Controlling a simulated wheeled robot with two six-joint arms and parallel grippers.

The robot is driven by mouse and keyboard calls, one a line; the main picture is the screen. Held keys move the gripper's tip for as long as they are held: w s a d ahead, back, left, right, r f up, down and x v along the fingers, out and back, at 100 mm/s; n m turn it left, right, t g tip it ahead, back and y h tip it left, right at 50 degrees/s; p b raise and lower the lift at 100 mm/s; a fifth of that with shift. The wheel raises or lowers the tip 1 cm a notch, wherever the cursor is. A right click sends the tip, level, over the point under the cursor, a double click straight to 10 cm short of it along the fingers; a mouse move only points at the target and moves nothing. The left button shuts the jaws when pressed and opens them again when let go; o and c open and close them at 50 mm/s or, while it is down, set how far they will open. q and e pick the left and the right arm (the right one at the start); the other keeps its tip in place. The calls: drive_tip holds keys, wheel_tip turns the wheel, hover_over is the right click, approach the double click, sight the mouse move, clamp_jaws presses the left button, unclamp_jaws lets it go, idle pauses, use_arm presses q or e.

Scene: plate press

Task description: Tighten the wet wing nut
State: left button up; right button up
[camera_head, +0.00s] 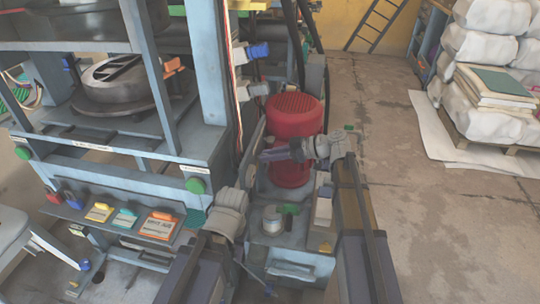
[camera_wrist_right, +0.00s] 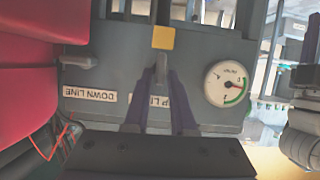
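In the right wrist view, the two dark fingers of my right gripper (camera_wrist_right: 161,74) point at a grey panel, with a gap between them. A small grey piece (camera_wrist_right: 160,63) stands between the tips, below a yellow square tag (camera_wrist_right: 163,38). I cannot tell whether it is the wet wing nut or whether the fingers press on it. In the head view, my right gripper (camera_head: 268,155) reaches left in front of the red motor (camera_head: 297,112). My left arm's wrist shows at the lower middle; its fingers cannot be made out.
The panel carries a DOWN LINE label (camera_wrist_right: 90,94), a partly covered second label, and a round gauge (camera_wrist_right: 227,84). The press frame (camera_head: 110,178) fills the left. Coloured cards (camera_head: 158,226) lie on its shelf. A pallet with white sacks (camera_head: 495,75) stands right; the floor between is clear.

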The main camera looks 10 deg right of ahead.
clamp_jaws()
drive_tip(key=shift+w, duration=0.1)
idle(0.3)
drive_tip(key=shift+w+d+f+m+g+y+b, duration=0.15)
drive_tip(key=shift+m+g+y+b, duration=0.15)
drive_tip(key=shift+m+g, duration=0.35)
drive_tip(key=shift+w+r+m+g+y+b, duration=0.1)
drive_tip(key=shift+m+g+y+b, duration=0.2)
drive_tip(key=shift+m, duration=0.5)
drive_tip(key=shift+w+d+f+m+g+y+b, duration=0.15)
drive_tip(key=shift+m+g+y+b, duration=0.1)
drive_tip(key=shift+m+g, duration=0.4)
drive_tip(key=shift+a+m, duration=0.1)
drive_tip(key=shift+m, duration=0.2)
drive_tip(key=shift+o, duration=1.9)
unclamp_jaws()
